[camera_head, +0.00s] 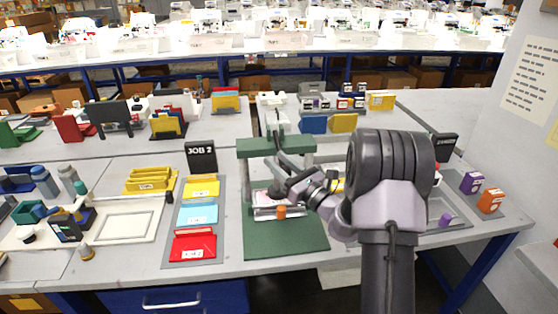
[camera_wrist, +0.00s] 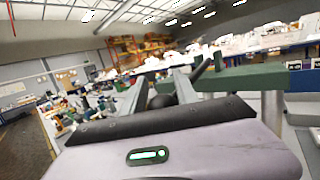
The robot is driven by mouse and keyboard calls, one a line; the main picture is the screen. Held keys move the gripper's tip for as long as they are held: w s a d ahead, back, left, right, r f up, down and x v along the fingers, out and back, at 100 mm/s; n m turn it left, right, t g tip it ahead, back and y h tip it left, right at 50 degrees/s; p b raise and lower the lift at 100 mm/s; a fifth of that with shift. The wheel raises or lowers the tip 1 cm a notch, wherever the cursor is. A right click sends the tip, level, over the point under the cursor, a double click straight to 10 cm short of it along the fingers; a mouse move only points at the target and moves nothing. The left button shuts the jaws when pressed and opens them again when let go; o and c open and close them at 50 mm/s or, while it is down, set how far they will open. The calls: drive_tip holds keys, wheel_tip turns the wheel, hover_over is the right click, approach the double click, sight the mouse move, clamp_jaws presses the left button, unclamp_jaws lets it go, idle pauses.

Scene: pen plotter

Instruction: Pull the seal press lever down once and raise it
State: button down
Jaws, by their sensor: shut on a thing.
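The seal press (camera_head: 275,146) has a green crossbeam on two grey posts over a green base, near the middle of the bench. My gripper (camera_head: 284,190) is low in front of it, below the crossbeam. In the wrist view my gripper (camera_wrist: 160,88) shows two grey fingers, with a dark round knob (camera_wrist: 162,101) between them, seemingly the lever's end. The fingers are shut on it. A dark rod (camera_wrist: 203,68) shows just right of the fingers, beside the green crossbeam (camera_wrist: 250,78). My arm hides part of the press, and most of the lever is hard to make out.
A grey tray with yellow, blue and red cards (camera_head: 196,214) and a black JOB 2 sign (camera_head: 201,156) stands left of the press. An orange cylinder (camera_head: 281,212) is close below my gripper. Purple (camera_head: 471,182) and orange (camera_head: 490,200) boxes stand at the right.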

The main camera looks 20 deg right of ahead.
drive_tip(key=shift+s+a+f, duration=0.1)
drive_tip(key=shift+a+f, duration=0.2)
drive_tip(key=shift+f, duration=0.4)
drive_tip(key=c, duration=1.1)
unclamp_jaws()
drive_tip(key=shift+s+a, duration=0.15)
drive_tip(key=shift+o, duration=1)
drive_tip(key=shift+s+a+r, duration=0.1)
drive_tip(key=shift+a, duration=0.1)
drive_tip(key=shift+d, duration=0.15)
drive_tip(key=shift+s+d, duration=0.1)
drive_tip(key=p+v, duration=0.1)
drive_tip(key=v, duration=1.5)
drive_tip(key=shift+s+d+r, duration=0.3)
drive_tip(key=shift+s, duration=0.15)
